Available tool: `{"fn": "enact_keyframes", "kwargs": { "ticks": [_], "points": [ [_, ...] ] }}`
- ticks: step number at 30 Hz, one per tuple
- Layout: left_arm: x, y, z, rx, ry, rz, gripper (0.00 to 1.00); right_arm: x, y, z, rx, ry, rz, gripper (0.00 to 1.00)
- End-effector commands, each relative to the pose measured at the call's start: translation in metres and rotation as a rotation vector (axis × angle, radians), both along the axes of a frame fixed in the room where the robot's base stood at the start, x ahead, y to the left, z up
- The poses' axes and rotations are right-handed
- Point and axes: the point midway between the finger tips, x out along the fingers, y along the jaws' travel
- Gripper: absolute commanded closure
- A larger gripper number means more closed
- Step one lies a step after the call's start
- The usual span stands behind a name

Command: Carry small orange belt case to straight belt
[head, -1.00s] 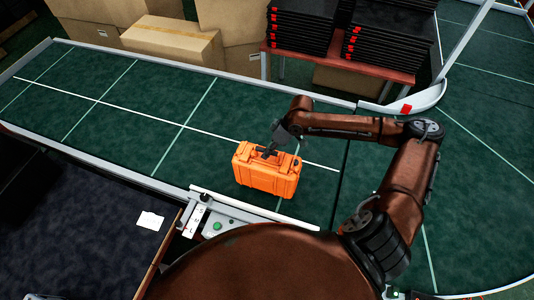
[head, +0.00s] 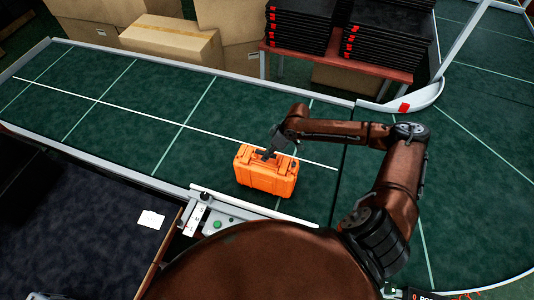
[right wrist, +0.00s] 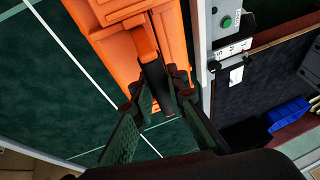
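The small orange case (head: 265,175) rests on the green straight belt (head: 95,95), close to its near rail and left of the seam with the curved part. Its black handle is on top. My right gripper (head: 268,153) is right above the case at the handle. In the right wrist view, the two fingers of the right gripper (right wrist: 155,95) stand apart with the handle of the orange case (right wrist: 110,12) between or just beyond their tips; I see no clear finger contact. My left gripper is not in view.
The curved belt (head: 470,170) is at the right. Cardboard boxes (head: 172,45) and a red table (head: 375,68) with stacked black trays (head: 300,25) stand behind the far rail. A panel with a green button (head: 217,225) is at the near rail. The straight belt left of the case is clear.

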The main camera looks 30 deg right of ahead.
Motion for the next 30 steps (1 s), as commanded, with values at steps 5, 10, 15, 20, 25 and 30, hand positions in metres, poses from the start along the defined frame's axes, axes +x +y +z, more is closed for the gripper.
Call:
{"fn": "enact_keyframes", "kwargs": {
  "ticks": [5, 10, 15, 20, 25, 30],
  "points": [
    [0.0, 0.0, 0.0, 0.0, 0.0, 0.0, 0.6, 0.0, 0.0, 0.0, 0.001, 0.001, 0.0, 0.75],
    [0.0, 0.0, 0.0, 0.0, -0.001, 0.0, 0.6, 0.0, 0.0, 0.0, 0.0, 0.0, 0.0, 0.69],
    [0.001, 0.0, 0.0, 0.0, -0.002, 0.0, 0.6, 0.0, 0.0, 0.0, 0.0, 0.0, 0.0, 0.69],
    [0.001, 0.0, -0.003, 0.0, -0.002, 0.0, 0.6, -0.001, -0.004, 0.009, -0.002, 0.0, -0.001, 0.69],
    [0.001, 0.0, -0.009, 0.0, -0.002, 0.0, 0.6, -0.007, -0.017, 0.037, -0.002, -0.002, -0.001, 0.69],
    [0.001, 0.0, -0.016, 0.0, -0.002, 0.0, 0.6, -0.013, -0.031, 0.07, -0.004, -0.001, -0.001, 0.69]
  ]
}}
